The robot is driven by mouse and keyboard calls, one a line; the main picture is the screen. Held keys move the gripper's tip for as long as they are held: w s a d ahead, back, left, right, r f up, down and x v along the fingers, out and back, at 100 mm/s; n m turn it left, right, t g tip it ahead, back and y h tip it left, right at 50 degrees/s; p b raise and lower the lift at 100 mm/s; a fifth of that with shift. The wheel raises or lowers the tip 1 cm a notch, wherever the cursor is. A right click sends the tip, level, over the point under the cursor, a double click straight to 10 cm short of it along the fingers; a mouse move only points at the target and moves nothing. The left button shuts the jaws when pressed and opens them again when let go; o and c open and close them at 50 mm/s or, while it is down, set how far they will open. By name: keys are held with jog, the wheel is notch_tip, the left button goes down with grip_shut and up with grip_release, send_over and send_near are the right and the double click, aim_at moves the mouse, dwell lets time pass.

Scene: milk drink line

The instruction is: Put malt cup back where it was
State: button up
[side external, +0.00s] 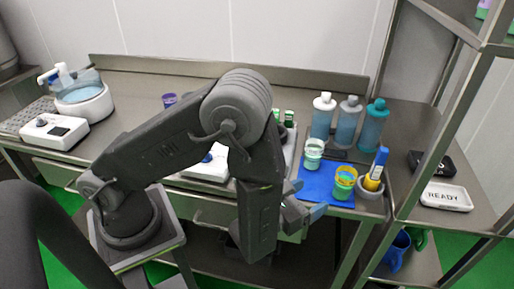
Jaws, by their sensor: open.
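My gripper (308,213) is low at the front edge of the table, just below the blue mat, mostly seen from the side and partly behind my arm. It is open, and no cup shows between its fingers. A clear cup with a green band (313,153) stands upright on the mat's far part. A second cup with yellow and green bands (344,183) stands upright near the mat's front right corner, to the right of and above my gripper in the picture. I cannot tell which of these is the malt cup.
The blue mat (316,182) lies on the steel table. A grey holder (370,193) with a yellow-and-blue item (376,168) stands beside the second cup. Several bottles (347,122) stand behind. A white READY tray (446,196) is at right, by a shelf post.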

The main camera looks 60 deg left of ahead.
jog(key=a+r+n+g+y, duration=0.1)
jog(key=a+r+n+y, duration=0.1)
jog(key=a+n+y, duration=0.1)
jog(key=s+a+r+n+g+y, duration=0.1)
jog(key=a+r+n+y, duration=0.2)
jog(key=a, duration=0.1)
jog(key=a+r+n+g+y, duration=0.1)
jog(key=a+r+n+y, duration=0.1)
jog(key=a+n+y, duration=0.1)
jog(key=shift+s+a+r, duration=0.15)
jog(key=shift+s+a, duration=0.05)
jog(key=shift+a, duration=0.05)
jog(key=s+a+r+n+g, duration=0.2)
jog(key=s+a+n+g, duration=0.2)
jog(key=s+n+g, duration=0.4)
jog(key=s+a+r+n+g, duration=0.3)
jog(key=s+a+n+g, duration=0.15)
jog(key=n, duration=0.45)
jog(key=s+d+r+n+t+h, duration=0.3)
jog(key=d+r+n+h, duration=0.5)
jog(key=d+n+h, duration=0.1)
jog(key=shift+s+d+r, duration=0.15)
jog(key=shift+s+d, duration=0.05)
